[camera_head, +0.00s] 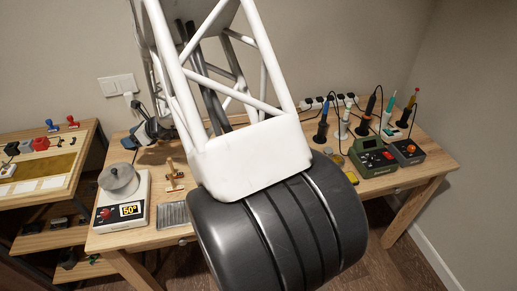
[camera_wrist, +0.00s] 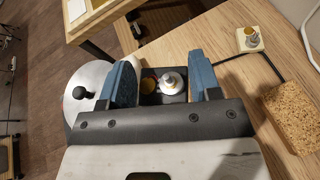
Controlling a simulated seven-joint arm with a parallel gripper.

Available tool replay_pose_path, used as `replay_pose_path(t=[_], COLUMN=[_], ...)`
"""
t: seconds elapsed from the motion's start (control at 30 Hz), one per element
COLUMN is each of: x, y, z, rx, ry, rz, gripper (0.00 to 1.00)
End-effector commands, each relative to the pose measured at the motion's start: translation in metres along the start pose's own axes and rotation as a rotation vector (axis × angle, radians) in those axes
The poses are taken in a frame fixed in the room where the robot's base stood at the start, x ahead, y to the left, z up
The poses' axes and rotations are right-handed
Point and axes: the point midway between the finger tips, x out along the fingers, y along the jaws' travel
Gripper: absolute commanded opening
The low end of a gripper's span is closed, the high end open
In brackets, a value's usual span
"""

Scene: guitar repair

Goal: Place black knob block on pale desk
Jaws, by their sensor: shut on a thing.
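In the wrist view my gripper (camera_wrist: 162,82) has its two blue fingers closed around a small black knob block (camera_wrist: 151,98). The block carries a silver-white knob and a yellowish round part on top. The pale desk (camera_wrist: 240,78) shows to the right of the fingers; I cannot tell whether the block touches it. In the head view the pale desk (camera_head: 428,164) stands against the wall. There, a blue-grey shape that looks like my gripper (camera_head: 147,131) is at the desk's back left, partly behind my arm. The block cannot be made out there.
A white hot plate (camera_head: 120,217) with a grey round lid (camera_head: 119,180) stands at the desk's left; the lid (camera_wrist: 88,75) is beside my left finger. A cork block (camera_wrist: 293,115) and a corded square base (camera_wrist: 248,42) lie right. Soldering stations (camera_head: 372,160) fill the right side.

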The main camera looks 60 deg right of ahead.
Motion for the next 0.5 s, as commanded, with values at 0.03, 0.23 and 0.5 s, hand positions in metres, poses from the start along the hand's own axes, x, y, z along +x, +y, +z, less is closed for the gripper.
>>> replay_pose_path(t=[0.03, 0.23, 0.5], x=[-0.011, -0.049, -0.099], y=[-0.008, -0.034, -0.062], z=[-0.005, -0.025, -0.051], rx=[0.008, 0.043, 0.086], ry=[-0.002, -0.011, -0.020], rz=[-0.022, -0.104, -0.210], gripper=[0.34, 0.34, 0.34])
